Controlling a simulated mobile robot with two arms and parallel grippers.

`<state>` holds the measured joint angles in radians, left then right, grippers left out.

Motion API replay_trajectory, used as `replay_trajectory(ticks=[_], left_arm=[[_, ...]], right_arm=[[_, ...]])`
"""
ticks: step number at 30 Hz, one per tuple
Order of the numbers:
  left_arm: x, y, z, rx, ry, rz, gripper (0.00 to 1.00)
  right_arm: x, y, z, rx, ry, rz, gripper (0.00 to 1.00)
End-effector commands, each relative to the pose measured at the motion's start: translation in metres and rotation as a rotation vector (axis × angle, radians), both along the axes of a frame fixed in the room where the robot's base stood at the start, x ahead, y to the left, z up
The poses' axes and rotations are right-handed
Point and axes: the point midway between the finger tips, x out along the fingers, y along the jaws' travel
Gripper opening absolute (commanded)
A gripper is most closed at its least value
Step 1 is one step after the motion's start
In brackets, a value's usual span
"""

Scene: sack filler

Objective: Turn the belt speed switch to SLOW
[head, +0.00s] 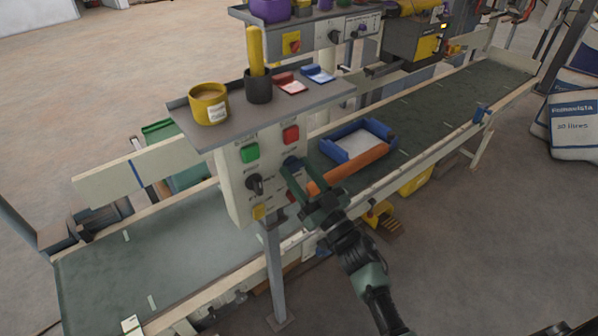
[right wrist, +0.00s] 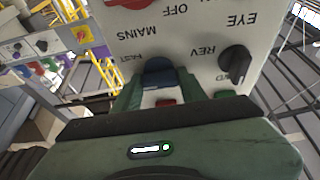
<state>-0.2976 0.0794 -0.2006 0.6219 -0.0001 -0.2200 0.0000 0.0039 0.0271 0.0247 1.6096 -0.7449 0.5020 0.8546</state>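The belt speed switch is a dark blue knob (right wrist: 160,72) beside the word FAST on the pale control panel (head: 233,183). Its pointer direction is not clear. In the head view the knob (head: 290,161) is partly covered by my right gripper (head: 302,174). In the right wrist view, where the panel is upside down, the green fingers of my right gripper (right wrist: 160,88) stand on both sides of the knob, very close to it. I cannot tell whether they press on it. My left gripper is not in view.
A black REV knob (right wrist: 236,65) is beside the switch. Green (head: 250,152) and red (head: 291,134) buttons sit on the panel. A shelf above holds a yellow tub (head: 209,104) and a dark cup (head: 258,87). The conveyor belt (head: 440,110) runs behind, carrying a blue-rimmed tray (head: 333,152).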

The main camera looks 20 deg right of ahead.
Motion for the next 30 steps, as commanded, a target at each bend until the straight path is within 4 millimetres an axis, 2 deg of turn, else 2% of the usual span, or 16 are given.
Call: replay_trajectory(ticks=[8, 14, 30], left_arm=[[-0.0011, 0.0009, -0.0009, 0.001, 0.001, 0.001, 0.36], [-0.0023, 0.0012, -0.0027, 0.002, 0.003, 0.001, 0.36], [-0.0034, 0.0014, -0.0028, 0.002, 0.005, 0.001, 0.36]], right_arm=[[-0.0003, 0.0001, -0.0004, -0.034, -0.012, 0.002, 0.01], [-0.0002, -0.001, -0.0013, -0.135, -0.048, 0.002, 0.01], [0.0006, -0.0034, 0.0006, -0.6, -0.217, 0.002, 0.01]])
